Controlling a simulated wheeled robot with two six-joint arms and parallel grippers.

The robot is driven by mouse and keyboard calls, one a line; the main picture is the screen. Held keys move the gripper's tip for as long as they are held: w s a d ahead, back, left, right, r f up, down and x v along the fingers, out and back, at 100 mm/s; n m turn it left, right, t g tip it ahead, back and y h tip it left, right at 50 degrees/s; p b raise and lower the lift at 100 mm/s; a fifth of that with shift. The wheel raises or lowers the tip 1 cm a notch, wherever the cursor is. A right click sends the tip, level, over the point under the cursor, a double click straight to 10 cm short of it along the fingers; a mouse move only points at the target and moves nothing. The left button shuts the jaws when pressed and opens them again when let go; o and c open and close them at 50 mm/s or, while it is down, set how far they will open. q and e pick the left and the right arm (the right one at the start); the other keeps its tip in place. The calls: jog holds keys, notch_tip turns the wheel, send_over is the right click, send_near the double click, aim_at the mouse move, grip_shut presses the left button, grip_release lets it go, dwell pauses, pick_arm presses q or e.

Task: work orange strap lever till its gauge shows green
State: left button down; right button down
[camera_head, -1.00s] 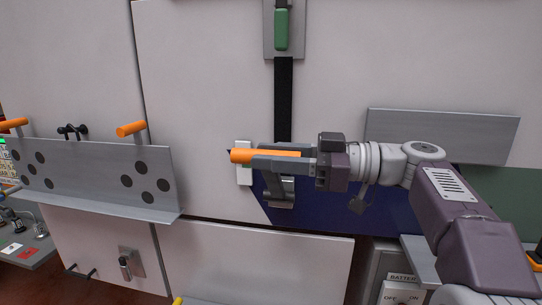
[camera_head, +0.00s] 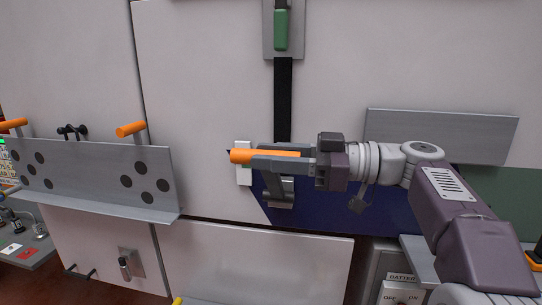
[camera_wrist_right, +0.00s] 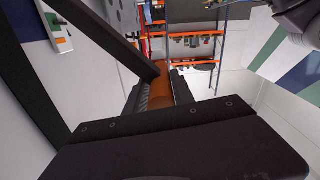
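The orange strap lever (camera_head: 241,156) points left, about level, in front of the lower end of a black strap (camera_head: 283,100). My right gripper (camera_head: 258,160) reaches in from the right, with its fingers along both sides of the orange grip. In the wrist view the orange grip (camera_wrist_right: 160,90) lies between the two fingers, so the gripper looks shut on it. A grey metal bracket (camera_head: 280,190) sits below the fingers. A small white plate (camera_head: 243,173) is partly behind the lever. Its gauge reading cannot be made out. My left gripper is out of view.
A green piece (camera_head: 281,30) is at the strap's top. A grey plate (camera_head: 442,135) is behind my right arm. A battery switch box (camera_head: 402,290) is below right.

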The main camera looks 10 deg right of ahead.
jog(key=shift+w+d+r+m+p, duration=0.1)
jog(key=shift+w+r+m+p, duration=0.35)
jog(key=shift+r+p, duration=0.3)
jog(key=w+d+r+m+p, duration=0.3)
jog(key=w+r+p, duration=0.1)
jog(key=w+p, duration=0.5)
jog(key=shift+w+d+r+p, duration=0.2)
jog(key=shift+w+r+p, duration=0.2)
jog(key=shift+w, duration=0.4)
jog(key=shift+f, duration=0.1)
